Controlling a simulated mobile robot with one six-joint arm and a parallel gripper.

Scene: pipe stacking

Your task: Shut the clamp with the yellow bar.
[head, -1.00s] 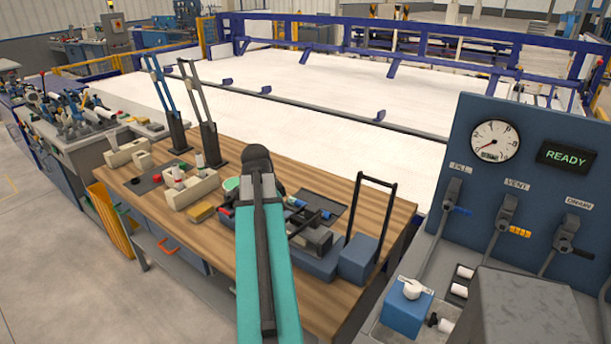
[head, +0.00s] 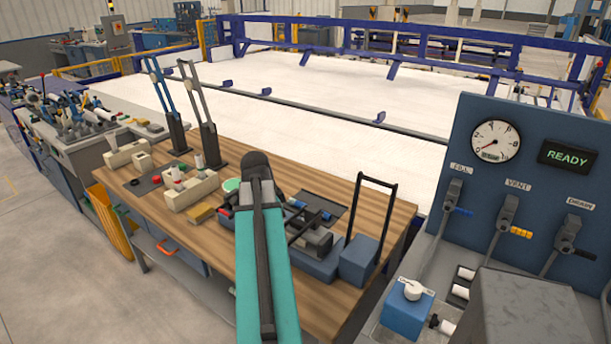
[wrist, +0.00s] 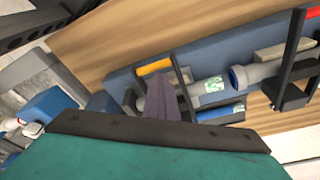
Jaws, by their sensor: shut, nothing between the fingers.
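The yellow bar (wrist: 155,67) shows in the wrist view across the top of a black clamp frame (wrist: 186,76), which stands up from a blue base. Grey pipe pieces with a green-marked label (wrist: 209,86) lie beside it. My gripper (wrist: 164,82) shows as narrow grey-purple fingers, shut and empty, with their tips just below the yellow bar in the picture. I cannot tell whether they touch the clamp. In the head view my teal arm hides the gripper and the yellow bar; part of the fixture (head: 318,262) shows to its right.
A second black clamp with a red bar (wrist: 309,18) stands at the right of the wrist view. A blue block with a tall black frame (head: 358,258) stands on the wooden table (head: 390,215). Cream blocks (head: 190,190) and two tall levers (head: 207,135) stand to the left.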

